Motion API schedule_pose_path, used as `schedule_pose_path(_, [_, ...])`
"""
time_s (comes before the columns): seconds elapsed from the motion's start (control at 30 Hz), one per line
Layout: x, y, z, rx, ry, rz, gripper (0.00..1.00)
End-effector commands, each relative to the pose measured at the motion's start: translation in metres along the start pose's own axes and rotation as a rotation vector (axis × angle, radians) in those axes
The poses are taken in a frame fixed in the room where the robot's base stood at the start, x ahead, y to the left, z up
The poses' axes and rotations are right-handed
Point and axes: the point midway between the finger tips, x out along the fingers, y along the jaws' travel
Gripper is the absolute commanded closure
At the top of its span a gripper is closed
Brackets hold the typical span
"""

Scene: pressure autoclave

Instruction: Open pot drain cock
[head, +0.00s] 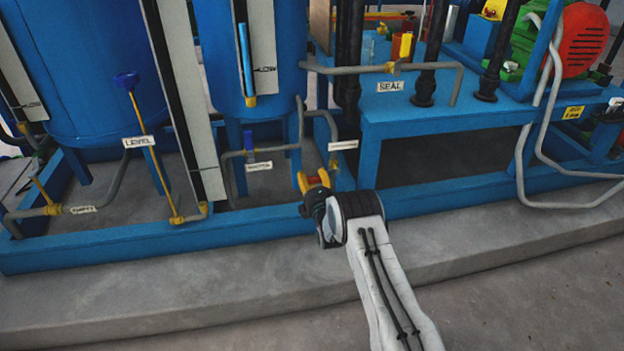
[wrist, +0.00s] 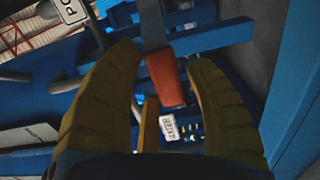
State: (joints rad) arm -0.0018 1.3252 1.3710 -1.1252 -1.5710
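A red handle (wrist: 165,78) shows in the wrist view, between and just beyond my fingertips, with narrow gaps beside it. In the wrist view a label starting "PO" (wrist: 71,10) is at top left. The cock's body is mostly hidden.
A blue base rail (head: 250,222) runs behind my gripper. A blue-handled valve (head: 249,142) stands to the left, and a yellow level pipe (head: 155,165) further left. A blue bench (head: 440,125) with black pipes is at right. The concrete ledge (head: 180,290) in front is clear.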

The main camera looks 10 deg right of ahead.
Motion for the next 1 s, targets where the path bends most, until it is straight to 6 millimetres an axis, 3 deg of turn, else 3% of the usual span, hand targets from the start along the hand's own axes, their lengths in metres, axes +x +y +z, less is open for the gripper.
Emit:
schedule_pose_path(0.5, [0.0000, 0.0001, 0.0000, 0.000, 0.000, 0.000, 0.99])
schedule_pose_path(1.0, [0.0006, -0.0083, -0.0001, -0.128, 0.000, 0.000, 1.00])
